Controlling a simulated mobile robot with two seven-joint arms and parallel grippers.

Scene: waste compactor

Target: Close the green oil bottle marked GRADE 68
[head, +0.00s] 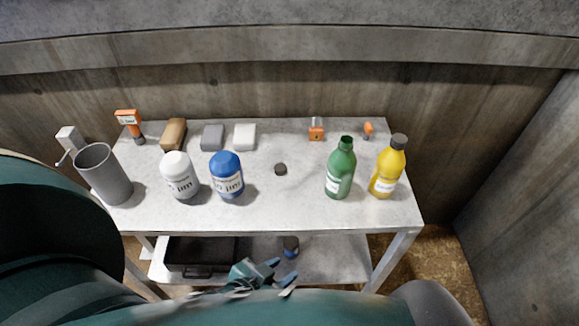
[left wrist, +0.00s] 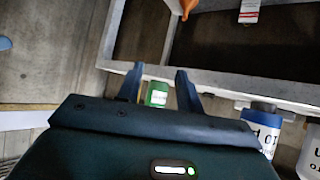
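The green bottle (head: 340,174) stands upright on the right part of the table top. Its neck shows no cap, and its label is too small to read. A small dark round cap (head: 280,169) lies on the table to its left. My left gripper (head: 281,277) is open and empty, in front of and below the table's front edge, apart from both. In the left wrist view its two fingers are spread, with a green labelled thing (left wrist: 157,95) beyond them; I cannot tell if it is the bottle. My right gripper is not in view.
A yellow bottle (head: 386,172) with a dark cap stands just right of the green one. Blue (head: 227,177) and white (head: 180,177) containers and a grey cylinder (head: 105,177) stand left. Small boxes line the back. A lower shelf (head: 335,260) holds a dark tray and a small can.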

